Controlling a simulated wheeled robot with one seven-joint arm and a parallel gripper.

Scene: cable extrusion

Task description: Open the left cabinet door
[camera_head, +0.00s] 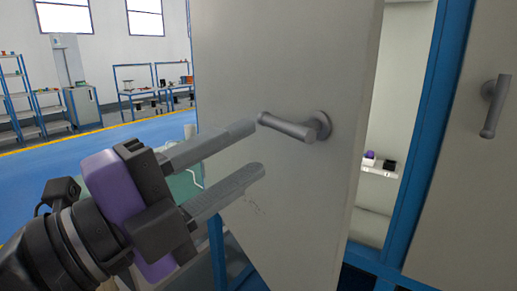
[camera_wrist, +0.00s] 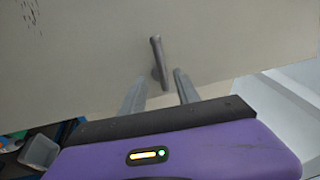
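The left cabinet door (camera_head: 285,60) is a pale grey panel standing ajar, with a gap between it and the blue frame (camera_head: 430,140). Its grey lever handle (camera_head: 290,128) sits near the gap-side edge. My gripper (camera_head: 250,149) is open and empty in front of the door, left of and a little below the handle. In the wrist view, the handle (camera_wrist: 157,62) lies just beyond the tips of my open gripper (camera_wrist: 160,76), roughly in line with the space between them. No finger clearly touches the handle.
Through the gap, a shelf (camera_head: 379,172) holds small purple and black items. The closed-looking right door (camera_head: 470,190) has its own handle (camera_head: 494,105). Shelving (camera_head: 25,95) and workbenches (camera_head: 145,88) stand far left, beyond open blue floor (camera_head: 110,150).

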